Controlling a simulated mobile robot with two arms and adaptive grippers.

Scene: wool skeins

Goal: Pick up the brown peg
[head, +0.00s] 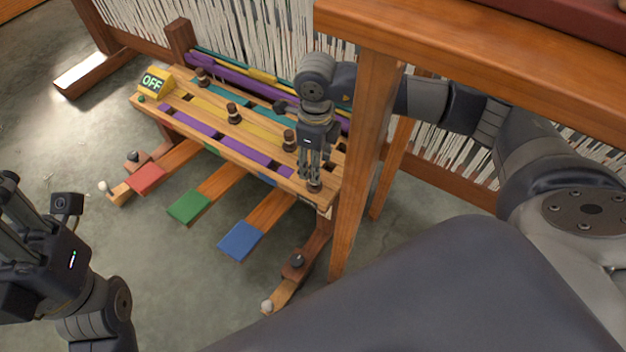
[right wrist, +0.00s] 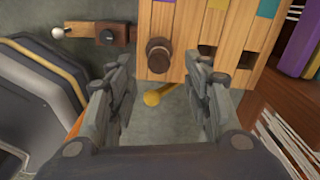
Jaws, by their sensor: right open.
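Several brown pegs stand upright along the wooden slatted board (head: 219,126). One brown peg (head: 315,186) is at the board's near right corner, and it shows in the right wrist view (right wrist: 158,54) as a dark round head. My right gripper (head: 314,172) points down over this peg. Its fingers (right wrist: 160,72) are open, one to each side of the peg in the right wrist view, with a gap on both sides. Other brown pegs stand at the board's middle (head: 234,113), right of it (head: 289,139) and far left (head: 203,77). My left gripper (head: 17,205) is at the left edge, away from the board; its fingertips are partly cut off.
Red (head: 147,179), green (head: 189,207) and blue (head: 240,241) pedals stick out below the board. A wooden post (head: 362,150) rises close to the right of my right gripper.

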